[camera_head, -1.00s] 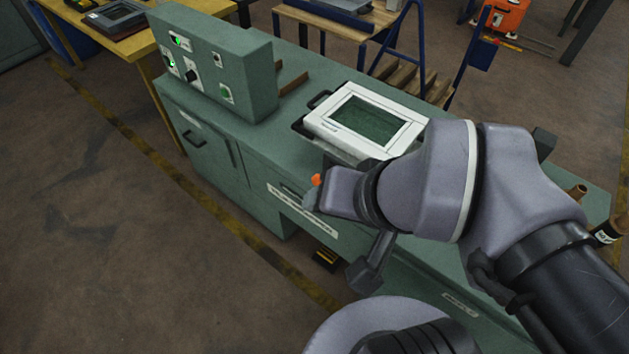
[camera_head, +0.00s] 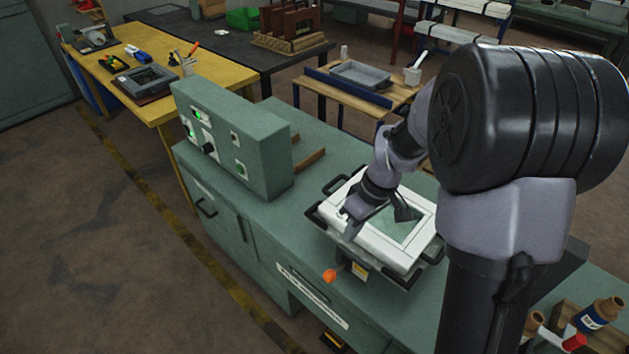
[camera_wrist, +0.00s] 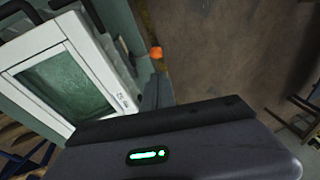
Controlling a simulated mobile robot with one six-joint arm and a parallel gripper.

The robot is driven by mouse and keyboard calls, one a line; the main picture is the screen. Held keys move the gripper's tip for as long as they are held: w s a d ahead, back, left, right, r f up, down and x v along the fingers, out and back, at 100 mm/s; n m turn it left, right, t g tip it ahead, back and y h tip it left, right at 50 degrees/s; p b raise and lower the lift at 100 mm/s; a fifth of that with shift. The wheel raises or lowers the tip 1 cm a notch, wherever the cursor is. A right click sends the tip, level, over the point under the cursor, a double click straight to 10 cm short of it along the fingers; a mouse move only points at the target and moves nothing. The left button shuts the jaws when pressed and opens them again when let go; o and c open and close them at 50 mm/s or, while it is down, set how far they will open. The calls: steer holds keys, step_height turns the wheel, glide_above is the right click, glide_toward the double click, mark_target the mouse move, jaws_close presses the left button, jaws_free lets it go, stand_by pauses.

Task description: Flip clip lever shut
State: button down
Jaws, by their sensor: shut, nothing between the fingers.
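The white frame (camera_head: 417,256) with a green pane lies flat in a dark holder on the green bench. At the holder's front edge is a lever with an orange knob (camera_head: 329,276); the knob sticks out in front of the bench edge. Whether the lever is open or shut I cannot tell. In the wrist view the orange knob (camera_wrist: 156,53) shows just beyond the frame's corner (camera_wrist: 118,95). My gripper (camera_head: 350,226) is shut and empty over the frame's left front part, apart from the knob. Its fingertips are small and hard to make out in the head view.
A green control box (camera_head: 235,145) with lit buttons stands left of the frame. Black handles (camera_head: 352,178) stick up around the holder. Bottles (camera_head: 597,313) stand at the right end of the bench.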

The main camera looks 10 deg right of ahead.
step_height(320, 180, down, 3)
steer(key=w+n, duration=0.1)
steer(key=b, duration=0.5)
glide_toward(331, 271)
steer(key=x, duration=0.7)
steer(key=shift+s+d, duration=0.1)
steer(key=shift+s, duration=0.1)
steer(key=shift+w, duration=0.15)
